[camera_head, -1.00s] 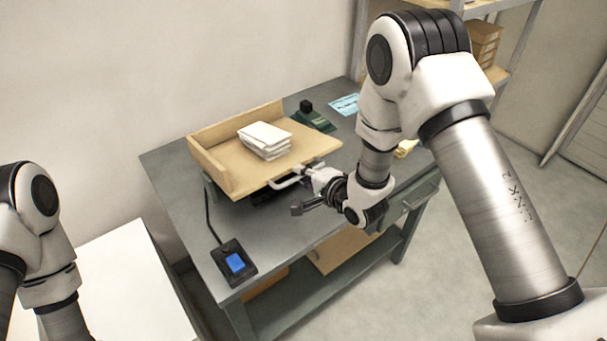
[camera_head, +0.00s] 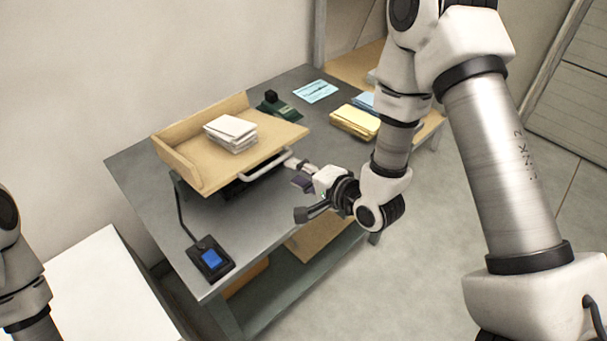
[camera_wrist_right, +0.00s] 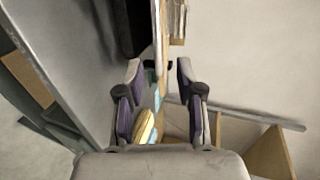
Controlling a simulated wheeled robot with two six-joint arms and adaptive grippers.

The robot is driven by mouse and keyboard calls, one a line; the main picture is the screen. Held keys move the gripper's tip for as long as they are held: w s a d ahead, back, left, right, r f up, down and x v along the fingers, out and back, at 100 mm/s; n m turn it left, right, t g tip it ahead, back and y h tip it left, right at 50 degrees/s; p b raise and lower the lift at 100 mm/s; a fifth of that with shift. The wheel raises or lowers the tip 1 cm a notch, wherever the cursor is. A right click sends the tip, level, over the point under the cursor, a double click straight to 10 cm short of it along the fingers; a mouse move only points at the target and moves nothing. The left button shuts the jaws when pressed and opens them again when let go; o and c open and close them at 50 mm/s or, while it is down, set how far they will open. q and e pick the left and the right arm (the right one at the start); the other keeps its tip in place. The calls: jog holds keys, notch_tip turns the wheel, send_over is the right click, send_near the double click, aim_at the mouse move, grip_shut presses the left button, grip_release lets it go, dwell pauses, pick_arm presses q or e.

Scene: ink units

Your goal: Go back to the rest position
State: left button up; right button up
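My right gripper (camera_head: 303,198) is near the front edge of the grey table, just right of the wooden tray's handle (camera_head: 266,164). In the right wrist view its two fingers (camera_wrist_right: 160,85) are apart with nothing held between them. The wooden tray (camera_head: 178,157) sits on a scale-like base and carries a stack of white paper packets (camera_head: 230,132). The handle appears clear of the fingers. My left arm shows at the left edge of the head view, but its gripper is outside the picture.
The grey table (camera_head: 150,205) also holds a display unit with a blue screen (camera_head: 210,258), a dark green device (camera_head: 278,108), a light-blue card (camera_head: 316,91) and a yellow stack (camera_head: 355,121). A white surface (camera_head: 100,290) is at lower left. Floor right of the table is clear.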

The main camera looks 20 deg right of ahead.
jog(key=shift+v, duration=0.95)
jog(key=s+f+g, duration=0.4)
jog(key=s+f, duration=0.3)
jog(key=f, duration=0.6)
jog(key=s+d+f+n+g+h, duration=0.1)
jog(key=s+f+n+g, duration=0.3)
jog(key=s, duration=0.5)
jog(key=s+d+f+n+g+h, duration=0.2)
jog(key=s+f+n+g, duration=0.3)
jog(key=s+f+n, duration=0.3)
jog(key=shift+s+d+f+n+h, duration=0.25)
jog(key=shift+s+d+n+h, duration=0.1)
jog(key=shift+s+n+h, duration=0.55)
